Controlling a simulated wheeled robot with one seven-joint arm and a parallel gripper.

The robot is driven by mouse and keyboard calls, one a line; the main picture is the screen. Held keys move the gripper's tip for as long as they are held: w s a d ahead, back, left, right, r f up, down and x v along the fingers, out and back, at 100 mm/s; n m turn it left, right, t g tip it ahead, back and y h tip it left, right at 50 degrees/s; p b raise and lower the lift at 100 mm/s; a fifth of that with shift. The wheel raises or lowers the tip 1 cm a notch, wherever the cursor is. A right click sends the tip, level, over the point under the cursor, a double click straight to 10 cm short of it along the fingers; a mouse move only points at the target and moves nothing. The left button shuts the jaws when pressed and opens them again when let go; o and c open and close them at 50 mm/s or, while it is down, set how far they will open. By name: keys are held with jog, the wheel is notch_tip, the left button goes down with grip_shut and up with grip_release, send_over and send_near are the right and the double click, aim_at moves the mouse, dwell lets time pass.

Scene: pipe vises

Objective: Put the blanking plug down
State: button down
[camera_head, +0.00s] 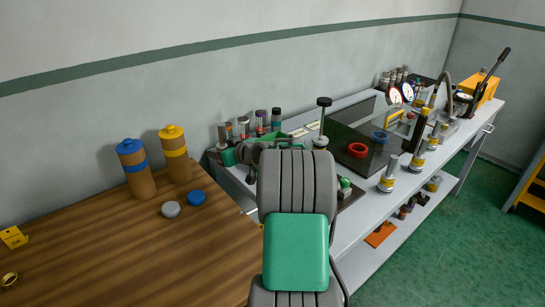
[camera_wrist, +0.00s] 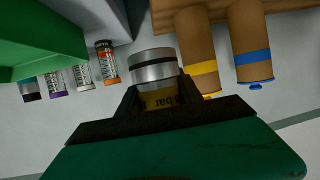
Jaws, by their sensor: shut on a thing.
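In the wrist view my gripper (camera_wrist: 157,90) has its dark jaws shut on the blanking plug (camera_wrist: 153,67). The plug is a silver cylinder with a black ring near its end and a yellow label reading "bar". Its lower part is hidden between the jaws. In the head view my grey and green arm stands in front of the bench. I cannot make out the plug there. Similar silver cylinders with yellow bands (camera_head: 387,181) stand along the right side of the bench.
The grey bench (camera_head: 362,225) carries red and blue rings, gauges and a dark panel. Small labelled tubes (camera_head: 261,122) stand at its back left, also in the wrist view (camera_wrist: 107,63). Yellow-banded (camera_head: 175,153) and blue-banded (camera_head: 136,168) bottles stand on the wooden table (camera_head: 130,245), whose middle is clear.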

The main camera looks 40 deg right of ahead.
jog(key=s+d+r+m+h+b, duration=0.1)
jog(key=d+r+h, duration=0.1)
jog(key=d, duration=0.8)
jog(key=s+d+r+m+h, duration=0.1)
jog(key=d+m, duration=0.1)
jog(key=d, duration=0.8)
notch_tip(320, 180, down, 10)
jog(key=shift+s+r, duration=0.1)
jog(key=c, duration=0.8)
grip_release()
jog(key=shift+g+p, duration=0.3)
jog(key=shift+p, duration=0.05)
